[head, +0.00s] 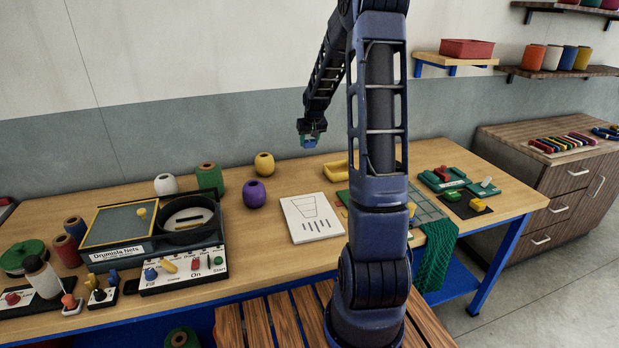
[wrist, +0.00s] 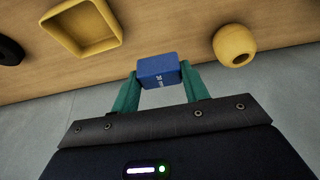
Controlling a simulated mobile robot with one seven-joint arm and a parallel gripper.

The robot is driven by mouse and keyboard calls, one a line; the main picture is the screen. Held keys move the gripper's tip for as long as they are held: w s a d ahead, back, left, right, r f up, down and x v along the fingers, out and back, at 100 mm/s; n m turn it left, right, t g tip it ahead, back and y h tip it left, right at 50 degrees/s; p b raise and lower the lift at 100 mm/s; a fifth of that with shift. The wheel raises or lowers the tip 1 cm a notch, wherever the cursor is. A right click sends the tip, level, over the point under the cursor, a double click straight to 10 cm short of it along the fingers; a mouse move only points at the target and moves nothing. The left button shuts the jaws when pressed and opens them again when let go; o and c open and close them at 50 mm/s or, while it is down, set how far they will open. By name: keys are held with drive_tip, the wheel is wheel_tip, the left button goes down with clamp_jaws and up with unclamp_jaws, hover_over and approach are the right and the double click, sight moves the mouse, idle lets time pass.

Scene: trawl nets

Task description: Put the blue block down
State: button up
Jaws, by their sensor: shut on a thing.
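The blue block (wrist: 158,71) is held between the two green fingers of my gripper (wrist: 158,84) in the wrist view, with small pale marking on its face. In the head view my gripper (head: 309,138) hangs above the back part of the wooden table (head: 300,180), and the blue block (head: 309,143) shows only as a small blue patch at its tip. The block is in the air, apart from the table top.
A yellow tray (head: 337,170) and a yellow spool (head: 264,164) stand near the table's back edge. A purple spool (head: 254,194), a white card (head: 312,218) and a machine with a round drum (head: 189,218) are nearer. Bare wood lies between the yellow spool and tray.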

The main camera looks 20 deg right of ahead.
wheel_tip(320, 180, down, 16)
drive_tip(key=shift+f, duration=0.15)
idle(0.4)
drive_tip(key=o, duration=1)
drive_tip(key=shift+f, duration=0.1)
drive_tip(key=s+a+f+v, duration=0.1)
drive_tip(key=v, duration=1)
drive_tip(key=s+a+v, duration=0.1)
drive_tip(key=s+v, duration=0.1)
drive_tip(key=v, duration=1)
drive_tip(key=s+a+r, duration=0.1)
drive_tip(key=s+r, duration=0.3)
drive_tip(key=s, duration=0.6)
drive_tip(key=s+a+r, duration=0.2)
drive_tip(key=s+r, duration=0.2)
drive_tip(key=s, duration=0.7)
drive_tip(key=s+a+r, duration=0.2)
drive_tip(key=s+r, duration=0.2)
drive_tip(key=s, duration=0.6)
drive_tip(key=shift+s+a+r, duration=0.2)
drive_tip(key=shift+s, duration=0.15)
